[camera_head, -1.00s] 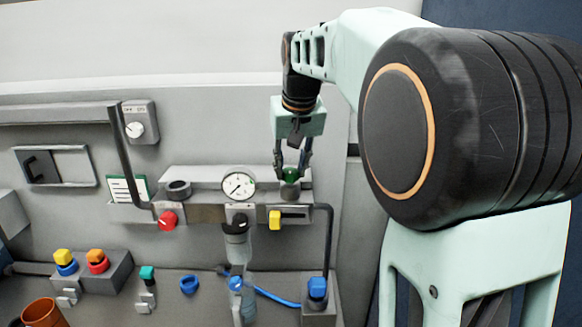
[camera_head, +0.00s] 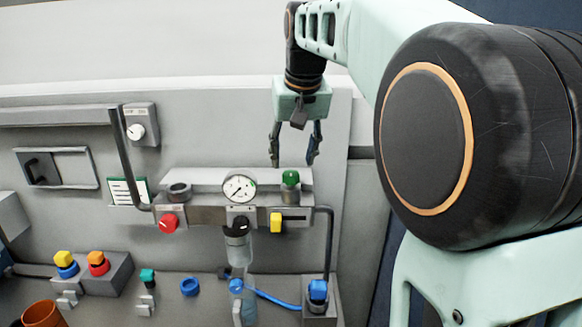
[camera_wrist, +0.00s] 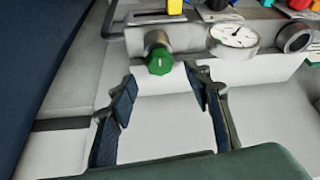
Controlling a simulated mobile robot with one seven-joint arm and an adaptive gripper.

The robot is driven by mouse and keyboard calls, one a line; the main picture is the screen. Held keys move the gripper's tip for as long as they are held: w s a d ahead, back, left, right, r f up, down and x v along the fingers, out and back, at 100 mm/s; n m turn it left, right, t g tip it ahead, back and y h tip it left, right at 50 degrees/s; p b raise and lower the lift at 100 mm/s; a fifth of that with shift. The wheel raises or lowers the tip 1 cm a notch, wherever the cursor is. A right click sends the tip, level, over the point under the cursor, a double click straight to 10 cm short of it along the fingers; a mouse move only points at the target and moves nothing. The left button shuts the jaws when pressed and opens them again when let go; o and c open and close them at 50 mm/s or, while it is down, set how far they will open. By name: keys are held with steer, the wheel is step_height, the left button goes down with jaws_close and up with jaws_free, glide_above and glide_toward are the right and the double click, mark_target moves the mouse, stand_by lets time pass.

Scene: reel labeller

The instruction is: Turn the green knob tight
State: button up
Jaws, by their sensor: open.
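The green knob (camera_head: 291,177) stands on the right end of the grey manifold block, on a short grey stem. It also shows in the wrist view (camera_wrist: 160,61), just beyond the fingertips. My gripper (camera_head: 294,162) is open and empty above the knob, with its two dark fingers spread wide. In the wrist view the fingers of my gripper (camera_wrist: 161,82) stand to the left and right of the knob's line, and they do not touch it.
A pressure gauge (camera_head: 239,187), a red knob (camera_head: 168,222) and a yellow knob (camera_head: 275,221) sit on the manifold (camera_head: 208,214) left of the green knob. A black pipe (camera_head: 328,245) bends down at its right end. The wall above the manifold is clear.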

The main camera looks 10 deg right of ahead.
steer(key=v, duration=0.7)
steer(key=shift+d, duration=0.1)
